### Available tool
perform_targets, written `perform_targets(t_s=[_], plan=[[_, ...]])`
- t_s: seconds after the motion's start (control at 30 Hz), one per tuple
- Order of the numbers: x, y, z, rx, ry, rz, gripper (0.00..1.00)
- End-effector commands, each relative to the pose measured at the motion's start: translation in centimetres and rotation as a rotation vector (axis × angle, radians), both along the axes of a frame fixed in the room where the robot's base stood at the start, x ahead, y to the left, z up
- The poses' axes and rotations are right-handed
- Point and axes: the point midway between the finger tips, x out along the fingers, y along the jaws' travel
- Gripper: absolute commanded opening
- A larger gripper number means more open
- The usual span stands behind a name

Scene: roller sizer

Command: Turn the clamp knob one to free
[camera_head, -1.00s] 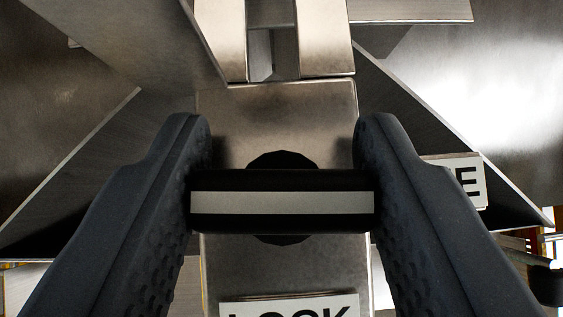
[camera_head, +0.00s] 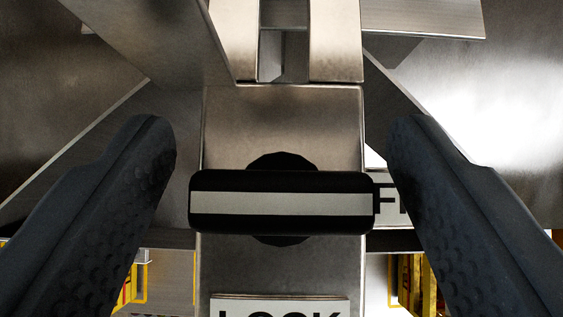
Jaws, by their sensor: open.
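The clamp knob (camera_head: 280,204) is a black bar with a pale stripe along it, on a dark round hub, mounted on a metal plate (camera_head: 283,130). The bar lies level across the view. A label reading "LOCK" (camera_head: 280,308) is below it. A partly hidden label starting with "F" (camera_head: 388,200) is at its right end. My gripper (camera_head: 280,145) is open, with one dark finger on each side of the knob. There is a gap between each finger and the bar's ends, so the knob is not held.
Two metal bars (camera_head: 334,45) rise above the plate. Sloping metal panels (camera_head: 165,40) flank it at upper left and right. Yellow-framed parts (camera_head: 425,280) show low on both sides, behind the fingers.

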Motion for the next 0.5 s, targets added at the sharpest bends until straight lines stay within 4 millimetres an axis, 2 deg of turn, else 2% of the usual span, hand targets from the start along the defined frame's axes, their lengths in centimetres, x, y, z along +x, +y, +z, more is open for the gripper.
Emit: perform_targets(t_s=[0.27, 0.5], plan=[[-1.1, 0.0, 1.3, 0.000, -0.002, 0.000, 0.64], [-3.7, 0.0, 3.9, 0.000, -0.002, 0.000, 0.64]])
